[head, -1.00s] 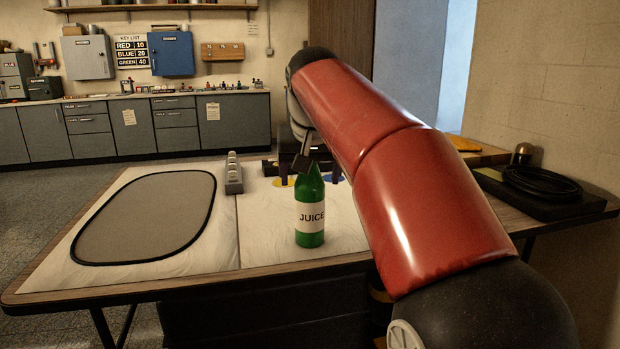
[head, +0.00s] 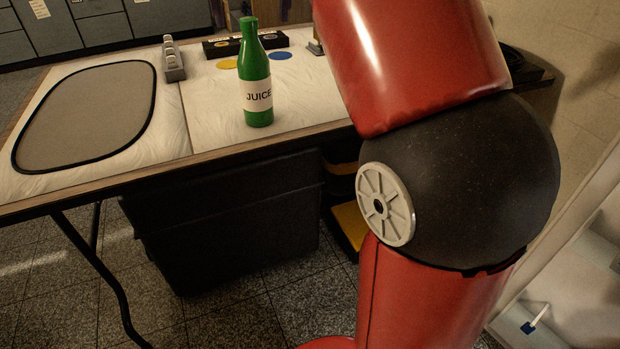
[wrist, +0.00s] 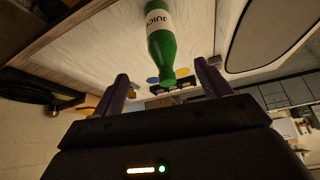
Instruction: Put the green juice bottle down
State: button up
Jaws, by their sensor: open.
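The green juice bottle (head: 256,72) stands upright on the white cloth of the table, near its front edge, with a white JUICE label facing me. It also shows in the wrist view (wrist: 161,50), upside down in that picture. My gripper (wrist: 162,85) is open in the wrist view, its two fingers spread wide apart. The bottle's neck end appears between the fingertips in that picture, with no finger touching it. In the head view my gripper is out of sight; only my red arm shows at the right.
A grey oval mat (head: 86,115) lies on the table's left half. A small grey rack (head: 173,64) stands beside it. Yellow (head: 227,64) and blue (head: 281,56) discs lie behind the bottle, near a black tray (head: 222,47). A dark bin (head: 225,225) sits under the table.

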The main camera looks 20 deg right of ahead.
jog(key=s+f+n, duration=0.1)
jog(key=s+f, duration=0.9)
jog(key=f, duration=0.4)
jog(key=s+f+n+y, duration=0.1)
jog(key=s+f, duration=1)
jog(key=f, duration=0.3)
jog(key=shift+s+d+f, duration=0.3)
jog(key=shift+d, duration=0.1)
jog(key=shift+c, duration=0.3)
